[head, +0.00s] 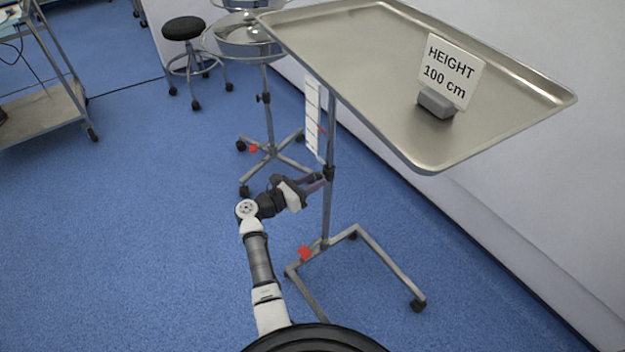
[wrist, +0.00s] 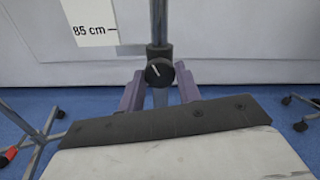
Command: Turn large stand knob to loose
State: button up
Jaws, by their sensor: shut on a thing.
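The large stand has a steel tray (head: 350,85) on a pole (head: 327,215) that rises from a wheeled base. Its black round knob (wrist: 158,72) is on the pole's collar, with a white line tilted up to the left. In the head view the collar (head: 329,172) shows partly behind my gripper (head: 322,178). In the wrist view my gripper's purple fingers (wrist: 160,84) stand on either side of the knob, shut on it. Where the fingers touch the knob is hard to see.
A sign (head: 452,72) on the tray reads "HEIGHT 100 cm". A white scale strip (head: 312,118) hangs by the pole; "85 cm" shows in the wrist view. A smaller stand (head: 267,125), a stool (head: 184,30) and a cart (head: 45,105) stand behind. Blue floor at left is clear.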

jog(key=n+p, duration=0.3)
jog(key=n, duration=0.4)
jog(key=shift+r, duration=0.2)
jog(key=n+p, duration=0.2)
jog(key=n, duration=0.2)
jog(key=n+p, duration=0.3)
jog(key=n, duration=0.1)
jog(key=shift+r, duration=0.1)
jog(key=n+p, duration=0.2)
jog(key=n, duration=0.2)
jog(key=n+p, duration=0.2)
jog(key=n, duration=0.2)
jog(key=shift+n, duration=0.3)
jog(key=n+p, duration=0.2)
jog(key=n, duration=0.2)
jog(key=shift+n+p, duration=0.4)
jog(key=shift+n, duration=1.2)
